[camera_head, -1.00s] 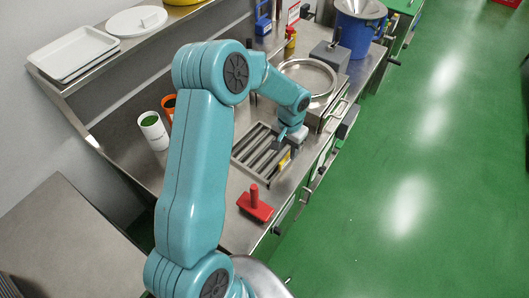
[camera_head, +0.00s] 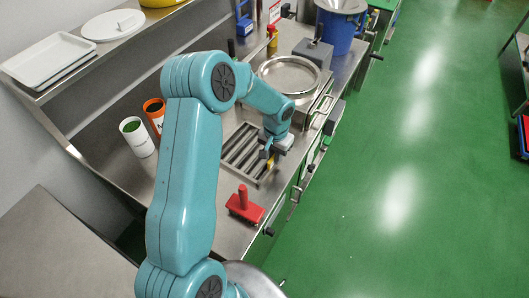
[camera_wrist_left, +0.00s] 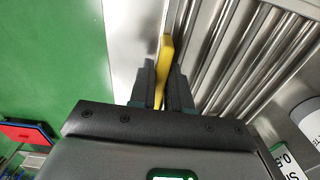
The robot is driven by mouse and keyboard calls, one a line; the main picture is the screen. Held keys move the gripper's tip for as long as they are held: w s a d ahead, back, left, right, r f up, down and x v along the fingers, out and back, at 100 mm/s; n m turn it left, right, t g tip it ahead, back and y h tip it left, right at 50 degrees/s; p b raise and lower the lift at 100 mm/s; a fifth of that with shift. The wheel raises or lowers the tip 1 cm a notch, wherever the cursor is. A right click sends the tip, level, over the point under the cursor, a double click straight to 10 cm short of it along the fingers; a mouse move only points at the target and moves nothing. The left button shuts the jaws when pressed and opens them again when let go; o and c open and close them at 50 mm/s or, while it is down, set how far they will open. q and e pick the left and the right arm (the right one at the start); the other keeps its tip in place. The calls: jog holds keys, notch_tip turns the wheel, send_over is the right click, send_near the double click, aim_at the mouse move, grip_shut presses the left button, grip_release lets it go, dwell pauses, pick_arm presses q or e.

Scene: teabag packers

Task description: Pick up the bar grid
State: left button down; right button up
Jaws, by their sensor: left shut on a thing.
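The bar grid (camera_head: 238,152) is a grey metal frame with several parallel bars, lying on the steel counter. It also shows in the left wrist view (camera_wrist_left: 262,45), at the upper right. A yellow grip piece (camera_wrist_left: 165,58) runs along its near edge. My left gripper (camera_head: 269,155) is at the grid's right side. In the left wrist view my left gripper (camera_wrist_left: 163,85) has its two dark fingers closed on either side of the yellow piece. I cannot tell whether the grid is clear of the counter. My right gripper is not in view.
A red-handled block (camera_head: 245,207) stands on the counter in front of the grid. A round steel pan (camera_head: 290,75) is behind it. A white cup (camera_head: 138,138) and an orange cup (camera_head: 154,115) stand left of my arm. Green floor (camera_head: 400,190) lies open to the right.

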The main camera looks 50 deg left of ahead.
pick_arm(q)
notch_tip(320, 180, up, 8)
jog(key=p, duration=0.4)
jog(key=shift+r, duration=0.25)
notch_tip(320, 180, up, 12)
jog(key=shift+f, duration=0.25)
